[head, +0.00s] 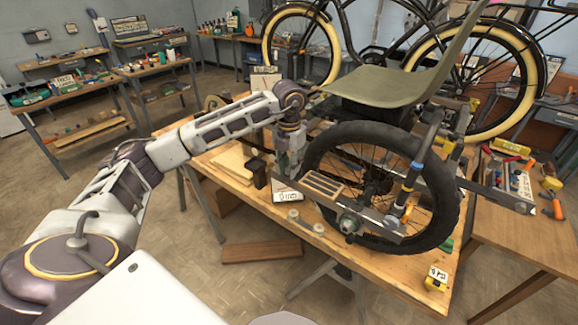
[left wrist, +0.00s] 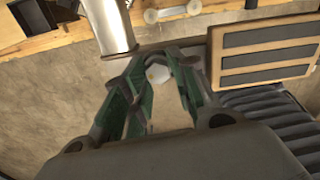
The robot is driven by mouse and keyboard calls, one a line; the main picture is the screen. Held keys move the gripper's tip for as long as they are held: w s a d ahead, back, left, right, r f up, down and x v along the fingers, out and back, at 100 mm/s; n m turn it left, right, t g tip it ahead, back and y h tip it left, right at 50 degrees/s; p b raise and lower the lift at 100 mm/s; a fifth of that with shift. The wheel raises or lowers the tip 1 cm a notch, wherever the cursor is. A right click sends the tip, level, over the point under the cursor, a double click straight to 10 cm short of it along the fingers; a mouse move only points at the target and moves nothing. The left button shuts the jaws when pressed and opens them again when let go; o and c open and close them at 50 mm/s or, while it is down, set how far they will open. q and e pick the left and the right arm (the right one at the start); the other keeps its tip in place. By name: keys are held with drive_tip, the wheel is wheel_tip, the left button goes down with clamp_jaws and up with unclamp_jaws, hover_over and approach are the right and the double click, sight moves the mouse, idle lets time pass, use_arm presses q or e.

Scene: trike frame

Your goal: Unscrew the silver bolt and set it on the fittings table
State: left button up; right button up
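My left gripper (head: 290,168) points down beside the front of the black-tyred wheel (head: 440,200), over the near side of the wooden table. In the left wrist view its green-padded fingers (left wrist: 158,68) are drawn close on a small round light-grey piece (left wrist: 158,74), which looks like the silver bolt's head; its shank is hidden. In the head view the arm and fingers hide this piece. A slotted wooden-edged bracket plate (head: 324,185) is just right of the gripper. My right gripper is not in view. I cannot make out which surface is the fittings table.
The trike's seat (head: 405,82) and frame rise behind the wheel. A black clamp-like block (head: 258,172) and two pale spools (head: 318,229) are near the gripper. A tool-covered side table (head: 520,225) is at right. Workbenches with small parts (head: 50,92) are at back left. Open floor lies between.

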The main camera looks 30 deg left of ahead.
use_arm(q)
drive_tip(key=shift+o, duration=0.5)
drive_tip(key=shift+f, duration=0.1)
drive_tip(key=shift+a+m, duration=0.1)
drive_tip(key=shift+m, duration=2)
drive_tip(key=shift+w+a+m, duration=0.1)
drive_tip(key=shift+m, duration=3.8)
drive_tip(key=c, duration=0.6)
drive_tip(key=shift+o, duration=0.2)
